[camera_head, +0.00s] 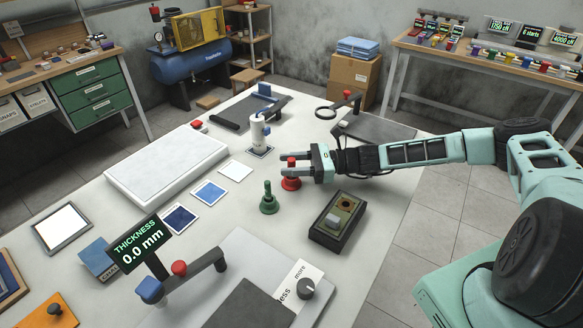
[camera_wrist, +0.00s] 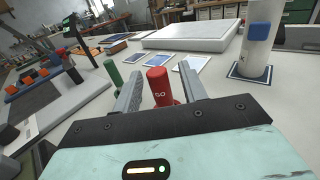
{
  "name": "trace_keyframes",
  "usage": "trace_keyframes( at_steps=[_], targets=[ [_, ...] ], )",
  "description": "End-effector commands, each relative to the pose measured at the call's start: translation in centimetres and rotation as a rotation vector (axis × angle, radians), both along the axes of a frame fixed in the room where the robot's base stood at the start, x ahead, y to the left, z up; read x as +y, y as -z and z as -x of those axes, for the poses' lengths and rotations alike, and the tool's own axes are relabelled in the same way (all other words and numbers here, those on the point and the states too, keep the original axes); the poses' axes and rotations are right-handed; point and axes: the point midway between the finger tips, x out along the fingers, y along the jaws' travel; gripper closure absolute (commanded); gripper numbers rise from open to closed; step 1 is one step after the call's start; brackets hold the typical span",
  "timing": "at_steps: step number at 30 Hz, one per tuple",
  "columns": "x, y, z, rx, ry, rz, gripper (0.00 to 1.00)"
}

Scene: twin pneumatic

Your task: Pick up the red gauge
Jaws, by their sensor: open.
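The red gauge (camera_head: 291,182) stands upright on the white table. It has a wide round base and a narrower post. In the wrist view the red gauge (camera_wrist: 158,84) shows its post with "GO" lettering between the two fingers. My gripper (camera_head: 283,166) is open, with one finger on each side of the post. In the wrist view my gripper (camera_wrist: 158,92) shows a gap between the post and the right finger; the left finger is close to the post, and I cannot tell if it touches. The lower part of the gauge is partly hidden by my gripper.
A green gauge (camera_head: 269,200) stands just in front and left of the red one. A dark box (camera_head: 338,222) lies to the right. A white cylinder device (camera_head: 259,135) stands behind. A white slab (camera_head: 165,165) and colour cards (camera_head: 208,193) lie left.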

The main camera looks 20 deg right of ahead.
Motion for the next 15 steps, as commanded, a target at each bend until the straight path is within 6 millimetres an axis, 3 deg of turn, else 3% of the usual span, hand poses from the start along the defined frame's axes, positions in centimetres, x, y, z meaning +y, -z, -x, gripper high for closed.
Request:
trace_keyframes(
  at_steps=[5,10,15],
  targets=[
    [0.02,0.04,-0.01,-0.001,0.000,0.000,0.58],
    [0.01,0.03,0.00,-0.001,0.000,0.000,0.99],
    [0.01,0.00,0.00,-0.001,-0.001,0.000,1.00]
  ],
)
